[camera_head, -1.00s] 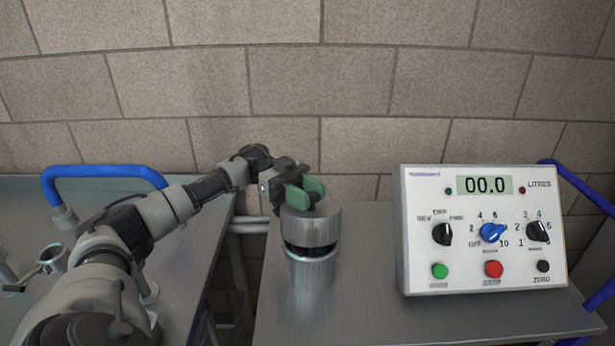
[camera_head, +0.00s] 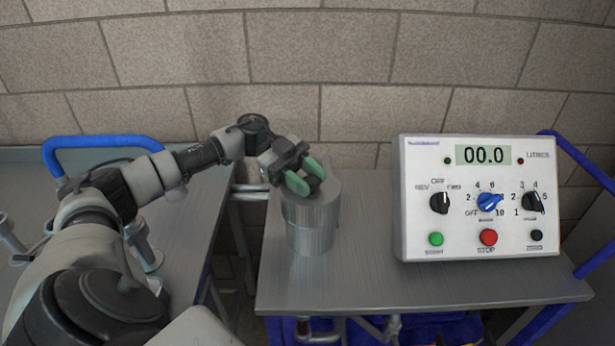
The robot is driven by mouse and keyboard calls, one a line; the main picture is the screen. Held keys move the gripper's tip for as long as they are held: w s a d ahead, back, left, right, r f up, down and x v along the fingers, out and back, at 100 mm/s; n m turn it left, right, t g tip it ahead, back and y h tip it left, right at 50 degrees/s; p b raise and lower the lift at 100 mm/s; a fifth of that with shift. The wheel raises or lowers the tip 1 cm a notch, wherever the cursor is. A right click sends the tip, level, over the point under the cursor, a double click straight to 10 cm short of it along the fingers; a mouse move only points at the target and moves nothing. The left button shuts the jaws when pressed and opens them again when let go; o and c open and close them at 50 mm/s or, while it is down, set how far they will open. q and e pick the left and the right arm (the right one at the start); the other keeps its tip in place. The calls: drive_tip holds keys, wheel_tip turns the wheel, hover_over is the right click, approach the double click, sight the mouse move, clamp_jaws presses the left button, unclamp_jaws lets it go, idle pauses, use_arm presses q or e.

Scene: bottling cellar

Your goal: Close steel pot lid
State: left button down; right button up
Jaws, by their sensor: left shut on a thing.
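The steel pot (camera_head: 311,236) stands upright on the right-hand metal table, left of the control box. Its steel lid (camera_head: 322,203) is on top of it, and I see no dark gap between lid and pot. My left gripper (camera_head: 305,181), with green fingers, reaches in from the left and is shut on the dark knob (camera_head: 313,183) of the lid. The fingers partly hide the knob. My right gripper is not in view.
A white control box (camera_head: 478,200) with a 00.0 display stands right of the pot. The metal table (camera_head: 375,285) is bare in front of them. Another table with a blue handle (camera_head: 100,142) is at the left, across a gap. A block wall is behind.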

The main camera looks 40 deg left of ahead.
use_arm(q)
drive_tip(key=c, duration=1.1)
unclamp_jaws()
drive_tip(key=shift+f, duration=0.2)
drive_tip(key=shift+o, duration=0.2)
drive_tip(key=a+r+b, duration=0.1)
drive_tip(key=a+r, duration=0.1)
drive_tip(key=a, duration=0.8)
drive_tip(key=shift+w+a+r, duration=0.15)
drive_tip(key=shift+w+a, duration=0.15)
